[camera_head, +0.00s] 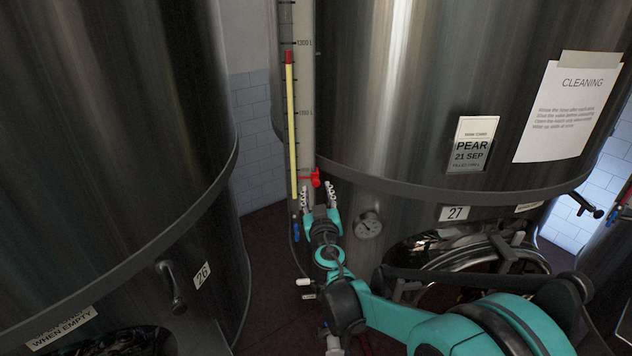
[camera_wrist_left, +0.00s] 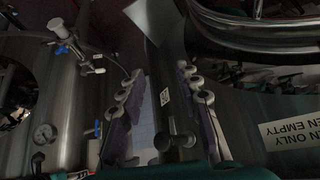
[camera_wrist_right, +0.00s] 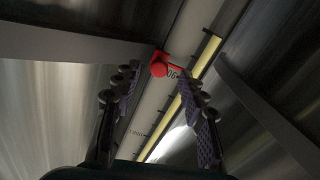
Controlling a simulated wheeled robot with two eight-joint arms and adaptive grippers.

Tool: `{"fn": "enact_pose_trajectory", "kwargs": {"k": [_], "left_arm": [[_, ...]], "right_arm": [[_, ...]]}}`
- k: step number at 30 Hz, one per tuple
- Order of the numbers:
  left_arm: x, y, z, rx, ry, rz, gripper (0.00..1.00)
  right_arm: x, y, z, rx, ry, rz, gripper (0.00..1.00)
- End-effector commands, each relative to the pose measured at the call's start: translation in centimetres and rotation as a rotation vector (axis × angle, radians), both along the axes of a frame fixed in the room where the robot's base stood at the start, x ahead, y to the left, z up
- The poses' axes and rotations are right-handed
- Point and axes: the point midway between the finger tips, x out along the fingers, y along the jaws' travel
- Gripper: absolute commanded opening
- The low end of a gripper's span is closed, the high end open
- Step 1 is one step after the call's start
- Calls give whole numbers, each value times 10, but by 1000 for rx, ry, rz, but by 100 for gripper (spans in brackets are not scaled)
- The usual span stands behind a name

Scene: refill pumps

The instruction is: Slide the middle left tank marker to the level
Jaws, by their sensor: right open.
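The red marker (camera_head: 312,179) sits low on the pale gauge scale (camera_head: 304,90) at the left side of tank 27 (camera_head: 400,110). Beside the scale, a yellow column (camera_head: 291,130) rises to a red top (camera_head: 289,57), well above the marker. My right gripper (camera_head: 319,196) is open just below the marker, fingers pointing up. In the right wrist view the marker (camera_wrist_right: 159,66) shows between and just beyond the open fingertips (camera_wrist_right: 157,82); contact cannot be told. My left gripper (camera_wrist_left: 161,82) is open and empty in the left wrist view, and out of the head view.
Tank 26 (camera_head: 110,150) fills the left, with a handle (camera_head: 172,287) near its base. Tank 27 carries a PEAR label (camera_head: 471,144), a CLEANING sheet (camera_head: 567,112), a dial (camera_head: 368,225) and a round hatch (camera_head: 470,262). A narrow gap shows tiled wall (camera_head: 255,140) between the tanks.

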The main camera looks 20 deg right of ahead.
Motion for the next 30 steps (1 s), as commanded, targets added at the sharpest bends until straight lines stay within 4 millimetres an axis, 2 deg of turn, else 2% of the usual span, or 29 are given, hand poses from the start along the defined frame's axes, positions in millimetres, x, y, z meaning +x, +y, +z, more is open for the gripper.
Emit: {"fn": "enact_pose_trajectory", "kwargs": {"k": [3, 9, 18, 20, 23, 24, 30], "left_arm": [[0, 0, -2, 0, 0, 0, 33], [0, 0, -2, 0, 0, 0, 33], [0, 0, -2, 0, 0, 0, 33], [0, 0, -2, 0, 0, 0, 33], [0, 0, -2, 0, 0, 0, 33], [0, 0, -2, 0, 0, 0, 33], [0, 0, -1, 0, 0, 0, 33]], "right_arm": [[20, -4, 0, 0, 0, 0, 42], [40, -8, 0, 0, 1, -1, 42], [43, -8, 0, 0, 1, -1, 42], [43, -8, 0, 0, 1, -1, 29], [43, -8, 1, 0, 1, -1, 2], [43, -8, 0, 0, 1, -1, 0], [43, -8, 2, 0, 1, -1, 0]]}}
